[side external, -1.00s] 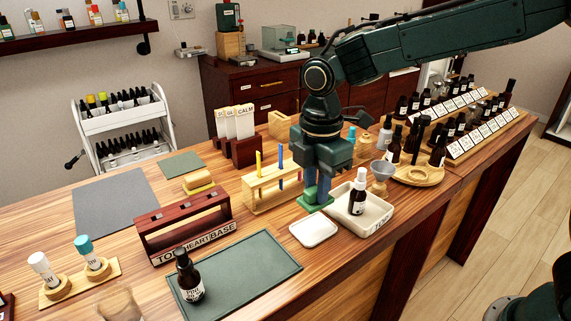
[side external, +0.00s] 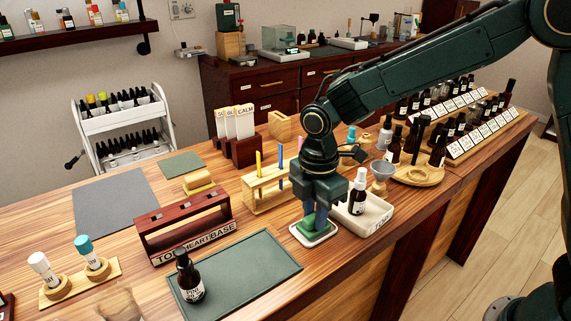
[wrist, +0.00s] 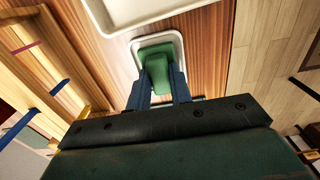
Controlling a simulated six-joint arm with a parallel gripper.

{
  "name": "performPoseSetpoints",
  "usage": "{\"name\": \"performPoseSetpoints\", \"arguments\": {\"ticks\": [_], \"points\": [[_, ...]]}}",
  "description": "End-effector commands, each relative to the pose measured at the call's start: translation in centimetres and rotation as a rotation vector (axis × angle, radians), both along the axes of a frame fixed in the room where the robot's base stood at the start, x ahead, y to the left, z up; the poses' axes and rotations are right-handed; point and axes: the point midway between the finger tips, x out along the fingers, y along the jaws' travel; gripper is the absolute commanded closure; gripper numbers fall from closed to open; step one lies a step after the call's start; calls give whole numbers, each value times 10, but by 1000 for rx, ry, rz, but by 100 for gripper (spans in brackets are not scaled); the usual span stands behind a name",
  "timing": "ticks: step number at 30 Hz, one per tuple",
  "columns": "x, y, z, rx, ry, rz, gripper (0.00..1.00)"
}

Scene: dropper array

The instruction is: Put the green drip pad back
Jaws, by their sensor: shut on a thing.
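The green drip pad (side external: 309,230) is at the small white dish (side external: 331,235), within its rim as seen from the side. My gripper (side external: 315,215) points down and is shut on the pad's raised green part. In the wrist view, the fingers (wrist: 159,92) close on the green drip pad (wrist: 158,62) from both sides, and the white dish (wrist: 137,46) frames it. I cannot tell whether the pad rests fully on the dish floor.
A cream tray (side external: 370,227) with a white-topped brown bottle (side external: 358,194) stands just right of the dish. A wooden dropper rack (side external: 263,192) is close behind to the left. A dark green mat (side external: 245,275) with a brown bottle (side external: 187,277) lies front left.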

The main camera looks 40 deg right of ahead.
Motion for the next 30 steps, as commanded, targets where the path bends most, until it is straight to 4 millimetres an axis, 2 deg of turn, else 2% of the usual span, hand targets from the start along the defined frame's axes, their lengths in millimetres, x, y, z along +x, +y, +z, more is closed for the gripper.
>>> {"name": "performPoseSetpoints", "arguments": {"ticks": [11,12,15,25,30], "points": [[0,0,-3,0,-1,0,100],[0,0,-3,0,-1,0,75],[0,0,-3,0,-1,0,57],[0,0,-2,0,-1,0,57],[0,0,5,1,-1,0,57]]}}
